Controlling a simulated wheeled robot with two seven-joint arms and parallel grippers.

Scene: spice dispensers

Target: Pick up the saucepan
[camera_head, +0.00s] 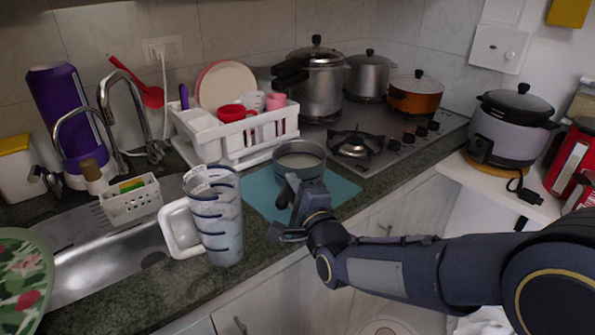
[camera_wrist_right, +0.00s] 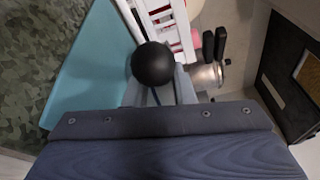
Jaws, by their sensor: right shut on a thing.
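The grey saucepan (camera_head: 299,158) is upright over the teal mat (camera_head: 335,187) on the counter, in front of the white dish rack. Its dark handle (camera_head: 290,184) points toward me. My right gripper (camera_head: 291,207) is shut on this handle. In the right wrist view, the rounded black handle end (camera_wrist_right: 153,63) shows between the fingers of my right gripper (camera_wrist_right: 160,92), and the pan's bowl is hidden. I cannot tell whether the pan's base touches the mat. My left gripper is not in view.
A large patterned jug (camera_head: 215,215) stands left of my right gripper. The dish rack (camera_head: 235,140) is just behind the saucepan. A gas hob (camera_head: 375,140) with several pots lies to the right. The sink (camera_head: 100,255) is at the left, and a rice cooker (camera_head: 510,130) stands far right.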

